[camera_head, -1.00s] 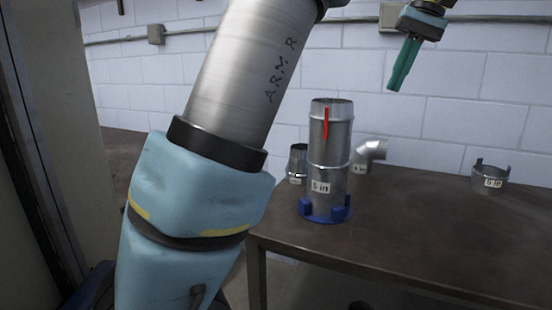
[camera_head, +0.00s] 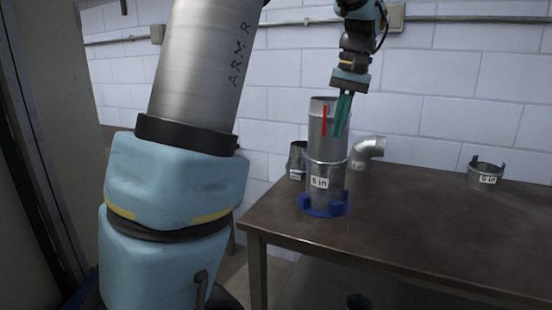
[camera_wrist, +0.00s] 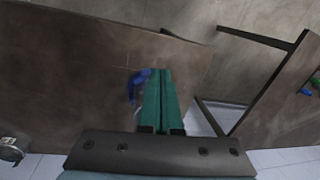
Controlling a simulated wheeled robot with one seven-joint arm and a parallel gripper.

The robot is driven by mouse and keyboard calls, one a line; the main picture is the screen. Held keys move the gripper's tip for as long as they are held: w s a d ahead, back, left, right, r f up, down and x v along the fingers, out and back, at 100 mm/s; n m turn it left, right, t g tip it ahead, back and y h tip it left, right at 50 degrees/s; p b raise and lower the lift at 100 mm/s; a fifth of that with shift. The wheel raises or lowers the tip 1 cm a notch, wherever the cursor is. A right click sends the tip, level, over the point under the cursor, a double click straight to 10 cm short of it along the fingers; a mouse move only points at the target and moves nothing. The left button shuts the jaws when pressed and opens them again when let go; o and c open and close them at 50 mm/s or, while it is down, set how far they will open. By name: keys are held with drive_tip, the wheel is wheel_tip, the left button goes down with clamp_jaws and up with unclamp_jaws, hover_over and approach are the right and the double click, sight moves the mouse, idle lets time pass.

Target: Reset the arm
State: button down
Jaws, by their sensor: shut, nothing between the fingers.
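My gripper (camera_head: 338,134) points down with its green fingers shut and empty. In the head view, the fingers overlap the upper right side of the upright metal duct (camera_head: 316,150). I cannot tell whether they touch it. In the wrist view, my gripper's closed fingers (camera_wrist: 160,75) extend over the brown table. The duct carries a red strip near its top and a "5 in" label, and stands in a blue base (camera_head: 322,207). A blue piece (camera_wrist: 138,85) shows beside the fingers in the wrist view, partly hidden by them.
The brown table (camera_head: 420,225) also holds a metal elbow (camera_head: 367,150) and a small metal piece (camera_head: 297,160) behind the duct, and a short labelled ring (camera_head: 486,173) at right. The table's middle is clear. A white block wall (camera_head: 450,110) stands behind.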

drive_tip(key=s+a+f, duration=0.3)
drive_tip(key=a+f, duration=0.3)
drive_tip(key=a, duration=0.1)
drive_tip(key=s+a+f+n+h, duration=0.1)
drive_tip(key=s+a+f, duration=0.3)
drive_tip(key=a+f, duration=0.3)
drive_tip(key=s+a+f+t+h, duration=0.1)
drive_tip(key=s+a+f, duration=0.2)
drive_tip(key=a+f, duration=0.3)
drive_tip(key=shift+s+a+f+n, duration=0.3)
drive_tip(key=shift+a+n, duration=0.1)
